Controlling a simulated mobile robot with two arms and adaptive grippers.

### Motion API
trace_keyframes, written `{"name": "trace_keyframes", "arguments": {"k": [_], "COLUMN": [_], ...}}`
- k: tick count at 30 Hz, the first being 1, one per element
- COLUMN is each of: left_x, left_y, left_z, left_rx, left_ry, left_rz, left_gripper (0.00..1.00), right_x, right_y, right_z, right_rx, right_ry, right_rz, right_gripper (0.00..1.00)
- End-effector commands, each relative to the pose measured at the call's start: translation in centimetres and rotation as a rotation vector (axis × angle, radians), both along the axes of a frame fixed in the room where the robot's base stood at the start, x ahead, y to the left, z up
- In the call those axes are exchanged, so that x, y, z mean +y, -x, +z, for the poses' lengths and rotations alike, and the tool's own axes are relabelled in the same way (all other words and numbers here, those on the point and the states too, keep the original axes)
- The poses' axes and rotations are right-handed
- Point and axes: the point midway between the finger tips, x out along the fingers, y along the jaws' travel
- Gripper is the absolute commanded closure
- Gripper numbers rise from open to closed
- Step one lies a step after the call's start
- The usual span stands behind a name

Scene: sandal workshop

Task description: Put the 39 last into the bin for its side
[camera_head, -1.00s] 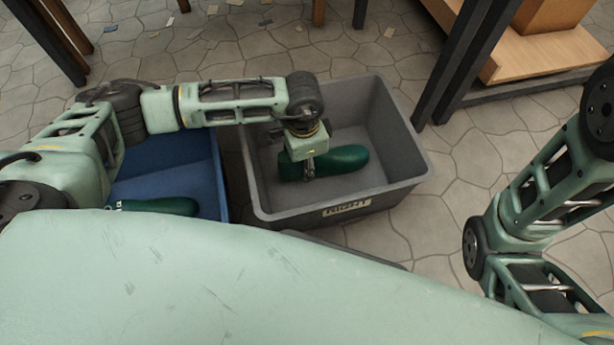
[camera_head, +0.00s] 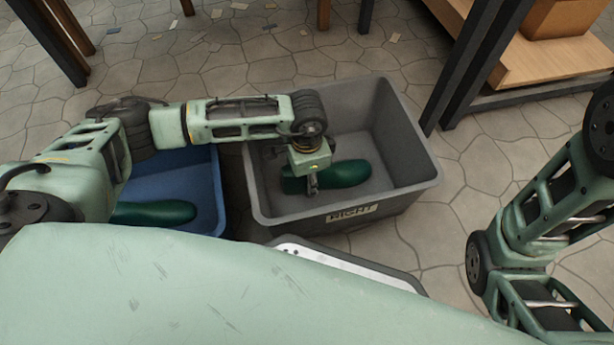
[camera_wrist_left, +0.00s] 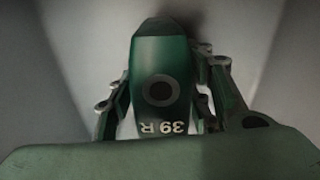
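The 39 last is dark green, and its end reads "39 R" in the left wrist view (camera_wrist_left: 160,95). In the head view this last (camera_head: 345,173) lies lengthwise inside the grey bin (camera_head: 414,187) labelled "RIGHT", low between its walls. My left gripper (camera_head: 312,188) reaches down into that bin. In the wrist view its fingers (camera_wrist_left: 163,105) stand on both sides of the last, close against it, so it appears shut on it. Whether the last touches the bin floor is hard to tell. My right gripper is out of view; only its arm shows.
A blue bin (camera_head: 212,180) stands left of the grey one, with another green last (camera_head: 155,213) in it. A grey-rimmed tray (camera_head: 345,262) with a pale inside is partly hidden in front. A dark-legged wooden shelf (camera_head: 530,55) stands at the right. Scraps litter the floor behind.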

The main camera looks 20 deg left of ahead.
Motion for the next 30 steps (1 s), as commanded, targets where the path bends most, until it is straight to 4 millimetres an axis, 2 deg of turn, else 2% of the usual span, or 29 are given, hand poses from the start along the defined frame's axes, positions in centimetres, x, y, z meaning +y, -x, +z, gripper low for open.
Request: {"name": "trace_keyframes", "arguments": {"k": [13, 17, 24, 30], "left_x": [0.0, 0.1, 0.1, 0.1], "left_y": [0.0, -0.1, -0.1, -0.1], "left_z": [0.5, 2.5, 7.7, 11.0], "left_rx": [0.0, -0.002, -0.002, -0.001], "left_ry": [0.0, 0.0, 0.0, -0.001], "left_rz": [0.0, 0.0, -0.001, 0.0], "left_gripper": [0.45, 0.45, 0.45, 0.45], "right_x": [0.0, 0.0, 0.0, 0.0], "right_y": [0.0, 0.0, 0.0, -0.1], "right_z": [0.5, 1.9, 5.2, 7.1], "right_rx": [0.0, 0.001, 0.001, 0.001], "right_ry": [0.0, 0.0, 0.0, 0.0], "right_rz": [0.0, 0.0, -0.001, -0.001], "right_gripper": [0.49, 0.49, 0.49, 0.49]}}
